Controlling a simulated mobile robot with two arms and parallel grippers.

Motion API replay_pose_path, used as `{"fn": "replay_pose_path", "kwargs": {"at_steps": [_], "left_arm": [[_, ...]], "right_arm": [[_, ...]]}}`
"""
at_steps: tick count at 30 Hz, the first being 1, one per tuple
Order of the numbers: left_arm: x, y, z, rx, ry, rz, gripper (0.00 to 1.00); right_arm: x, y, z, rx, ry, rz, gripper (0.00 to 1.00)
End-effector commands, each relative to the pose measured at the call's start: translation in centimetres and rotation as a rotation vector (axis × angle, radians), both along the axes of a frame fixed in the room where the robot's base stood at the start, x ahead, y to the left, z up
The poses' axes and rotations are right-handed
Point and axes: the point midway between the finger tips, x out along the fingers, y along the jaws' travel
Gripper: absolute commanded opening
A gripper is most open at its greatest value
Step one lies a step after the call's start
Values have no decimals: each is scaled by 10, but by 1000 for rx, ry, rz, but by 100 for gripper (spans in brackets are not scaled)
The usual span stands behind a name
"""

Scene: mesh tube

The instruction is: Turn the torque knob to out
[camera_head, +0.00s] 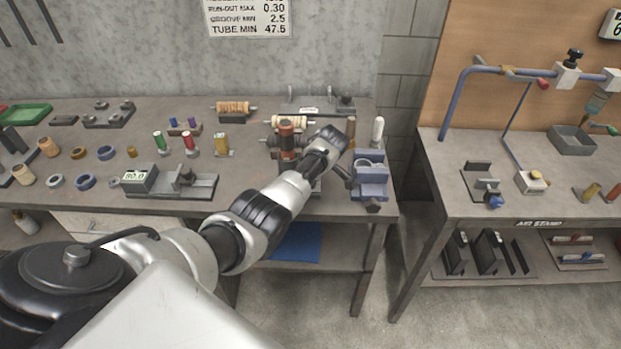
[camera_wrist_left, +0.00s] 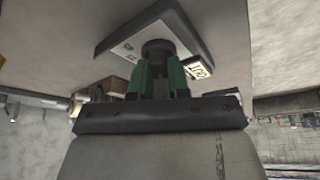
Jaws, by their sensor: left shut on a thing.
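In the left wrist view, the torque knob (camera_wrist_left: 157,48) is a dark round knob on a grey plate (camera_wrist_left: 122,42) with small markings. A white label (camera_wrist_left: 200,68) with dark lettering lies beside the knob and shows at a slant. My left gripper (camera_wrist_left: 158,72) has its green fingers on both sides of the knob and is shut on it. I cannot tell from here which marking the knob points to. In the head view, my left arm reaches over the bench toward its right end, and its wrist hides the knob and plate. My right gripper does not show.
A device with a red and black column (camera_head: 287,142) stands just left of my wrist. A blue fixture (camera_head: 369,182) and a white bottle (camera_head: 377,130) are close on the right. A gauge block (camera_head: 138,180), rings and spools cover the bench (camera_head: 60,207) further left.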

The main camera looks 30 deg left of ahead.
Motion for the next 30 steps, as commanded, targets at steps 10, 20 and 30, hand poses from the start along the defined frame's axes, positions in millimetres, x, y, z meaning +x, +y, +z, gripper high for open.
{"fn": "replay_pose_path", "kwargs": {"at_steps": [10,20,30], "left_arm": [[-3,-1,-5,-4,10,26,0],[-3,-1,-5,-5,11,26,37],[-1,-2,1,-2,5,24,43]], "right_arm": [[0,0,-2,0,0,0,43],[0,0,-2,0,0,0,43],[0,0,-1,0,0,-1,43]]}}
